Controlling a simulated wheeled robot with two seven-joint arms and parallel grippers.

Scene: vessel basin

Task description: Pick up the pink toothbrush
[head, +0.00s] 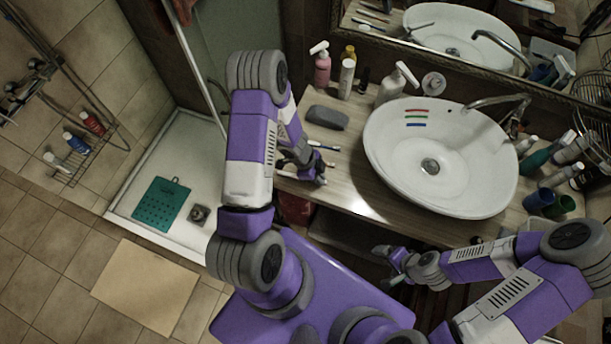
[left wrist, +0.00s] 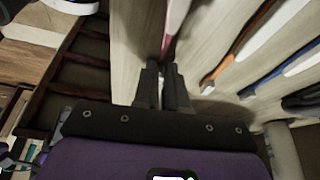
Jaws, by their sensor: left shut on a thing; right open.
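My left gripper (head: 318,170) is low over the counter, left of the basin. In the left wrist view its fingers (left wrist: 166,80) are shut on the handle of the pink toothbrush (left wrist: 171,35), which runs up from the fingertips out of the frame. The pink toothbrush cannot be made out in the head view, where the gripper is in front. I cannot tell whether it still touches the counter. My right gripper (head: 384,262) is open and empty in front of the counter's edge.
An orange toothbrush (left wrist: 240,45) and a blue toothbrush (left wrist: 275,75) lie just right of the left fingers. A white basin (head: 480,180) stands on the counter (head: 345,190).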

